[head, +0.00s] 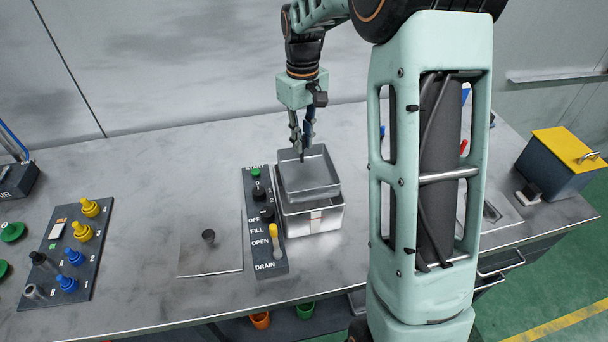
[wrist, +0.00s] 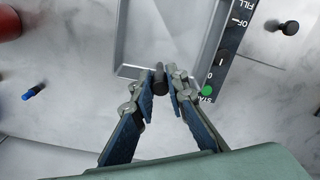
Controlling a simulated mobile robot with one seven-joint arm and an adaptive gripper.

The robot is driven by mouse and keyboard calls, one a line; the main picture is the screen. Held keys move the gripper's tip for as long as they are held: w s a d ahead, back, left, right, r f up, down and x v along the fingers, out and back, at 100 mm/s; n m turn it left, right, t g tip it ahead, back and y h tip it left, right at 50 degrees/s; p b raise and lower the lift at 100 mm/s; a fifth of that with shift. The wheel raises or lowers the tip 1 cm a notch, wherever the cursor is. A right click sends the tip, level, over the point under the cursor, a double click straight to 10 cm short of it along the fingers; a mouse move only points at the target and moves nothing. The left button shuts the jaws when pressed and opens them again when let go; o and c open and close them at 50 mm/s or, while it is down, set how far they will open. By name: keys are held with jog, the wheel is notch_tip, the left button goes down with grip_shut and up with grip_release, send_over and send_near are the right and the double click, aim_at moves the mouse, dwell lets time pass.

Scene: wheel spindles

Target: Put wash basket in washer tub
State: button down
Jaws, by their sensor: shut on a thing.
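The wash basket (head: 308,176) is a shallow grey metal tray. In the head view it is over the washer tub (head: 322,221), an open metal box on the bench, and shifted toward its back. I cannot tell whether basket and tub touch. My gripper (head: 303,150) is at the basket's back edge, pointing down. In the wrist view my gripper (wrist: 162,83) is shut on a dark upright grip at the edge of the wash basket (wrist: 128,40). The basket hides much of the tub's inside.
A control panel (head: 265,226) with START, FILL, OPEN and DRAIN labels stands just left of the tub. A flat plate with a dark knob (head: 208,237) lies further left. A panel of coloured knobs (head: 68,250) is at far left. A yellow-lidded box (head: 566,160) stands at right.

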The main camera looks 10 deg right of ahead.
aim_at(303, 163)
notch_tip(303, 163, down, 10)
jog(key=shift+f, duration=0.25)
dwell(0.3)
jog(key=shift+f, duration=0.2)
jog(key=c, duration=2.2)
grip_release()
notch_tip(303, 163, up, 12)
jog(key=shift+r, duration=0.25)
jog(key=shift+d, duration=0.15)
